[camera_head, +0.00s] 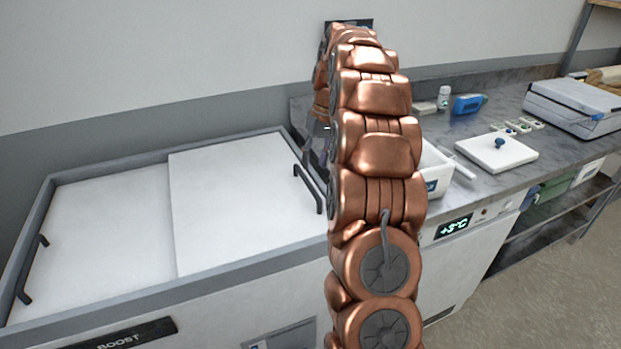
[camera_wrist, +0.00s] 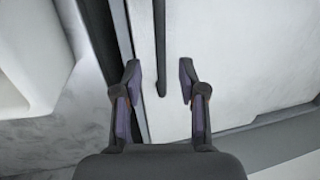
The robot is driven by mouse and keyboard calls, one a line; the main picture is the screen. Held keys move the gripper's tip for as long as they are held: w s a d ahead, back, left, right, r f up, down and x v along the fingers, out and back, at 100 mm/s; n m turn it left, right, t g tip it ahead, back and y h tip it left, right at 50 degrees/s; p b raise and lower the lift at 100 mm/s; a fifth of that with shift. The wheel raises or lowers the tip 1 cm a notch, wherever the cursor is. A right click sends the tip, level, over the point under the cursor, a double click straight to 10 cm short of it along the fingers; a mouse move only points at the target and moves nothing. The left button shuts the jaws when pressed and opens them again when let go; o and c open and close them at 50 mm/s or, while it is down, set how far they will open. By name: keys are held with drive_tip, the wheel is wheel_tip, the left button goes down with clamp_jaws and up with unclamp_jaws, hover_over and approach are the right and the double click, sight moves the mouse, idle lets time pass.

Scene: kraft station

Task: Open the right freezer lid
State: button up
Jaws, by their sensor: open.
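The chest freezer (camera_head: 150,290) has two flat white lids side by side. The right freezer lid (camera_head: 235,205) covers the right part and its left edge lies over the left lid (camera_head: 100,225). Its black bar handle (camera_head: 308,188) runs along its right edge. In the wrist view, my gripper (camera_wrist: 160,78) is open, with one finger on each side of the handle (camera_wrist: 160,45). The handle's lower end lies between the fingertips, with gaps on both sides. The lid (camera_wrist: 240,70) fills the right of that view. In the head view, my arm hides most of the gripper.
The freezer's grey rim (camera_head: 180,287) frames the lids. A marble counter (camera_head: 475,150) adjoins on the right, with a white container (camera_head: 436,170) near the freezer, a white lid with a blue knob (camera_head: 497,152) and a blue device (camera_head: 468,104). A wall stands behind.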

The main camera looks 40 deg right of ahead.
drive_tip(key=shift+w+a+f+p, duration=0.1)
drive_tip(key=shift+a+f+p, duration=0.15)
drive_tip(key=shift+f, duration=0.8)
drive_tip(key=shift+a+f+p, duration=0.15)
drive_tip(key=shift+f+p, duration=0.1)
drive_tip(key=shift+f, duration=0.8)
drive_tip(key=shift+w+a+f+p, duration=0.1)
drive_tip(key=shift+a+f+p, duration=0.15)
drive_tip(key=shift+f, duration=0.8)
drive_tip(key=shift+c, duration=0.3)
clamp_jaws()
